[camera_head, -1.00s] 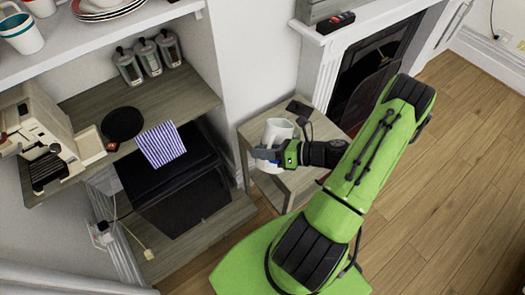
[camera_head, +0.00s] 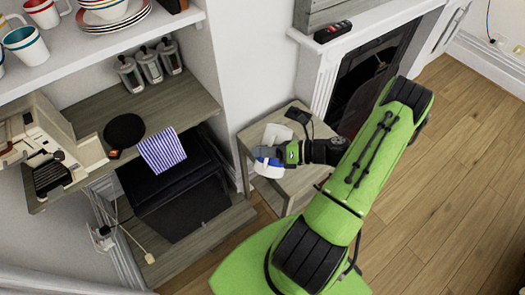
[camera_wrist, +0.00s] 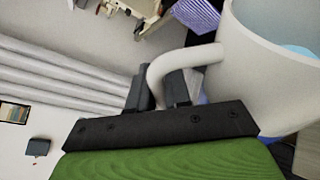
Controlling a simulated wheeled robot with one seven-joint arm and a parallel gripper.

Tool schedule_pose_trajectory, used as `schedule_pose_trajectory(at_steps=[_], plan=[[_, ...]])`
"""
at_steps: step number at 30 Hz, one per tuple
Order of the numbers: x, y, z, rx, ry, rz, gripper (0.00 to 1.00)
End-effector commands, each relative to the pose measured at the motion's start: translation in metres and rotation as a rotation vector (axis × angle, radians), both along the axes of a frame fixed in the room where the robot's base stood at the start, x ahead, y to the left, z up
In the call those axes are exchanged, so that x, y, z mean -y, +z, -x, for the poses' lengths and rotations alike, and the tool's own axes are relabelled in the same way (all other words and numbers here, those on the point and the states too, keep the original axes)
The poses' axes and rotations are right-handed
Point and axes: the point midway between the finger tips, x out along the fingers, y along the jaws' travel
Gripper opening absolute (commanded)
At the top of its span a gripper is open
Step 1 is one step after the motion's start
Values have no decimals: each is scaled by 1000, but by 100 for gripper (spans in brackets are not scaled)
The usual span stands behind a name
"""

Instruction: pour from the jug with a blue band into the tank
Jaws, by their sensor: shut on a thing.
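The jug with a blue band (camera_head: 268,170) is white and shows beside my gripper (camera_head: 270,154), over the small side table (camera_head: 245,140). My gripper is shut on its handle. In the wrist view the white jug (camera_wrist: 265,75) fills the right side, with its curved handle between my dark fingers (camera_wrist: 160,92). Light-blue contents show inside its mouth. A white shape (camera_head: 278,133) shows just behind my gripper; I cannot tell whether it is part of the jug or a separate container. I cannot clearly make out the tank.
A dark flat item (camera_head: 298,112) lies on the side table. The fireplace (camera_head: 370,75) stands to its right. Wooden floor at right is clear.

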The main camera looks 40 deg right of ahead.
Motion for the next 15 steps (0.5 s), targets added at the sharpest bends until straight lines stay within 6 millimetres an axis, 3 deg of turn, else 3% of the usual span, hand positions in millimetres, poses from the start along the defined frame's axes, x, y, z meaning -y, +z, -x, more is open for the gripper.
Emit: schedule_pose_trajectory(at_steps=[15], plan=[[6,17,-4,-54,0,-87,0]])
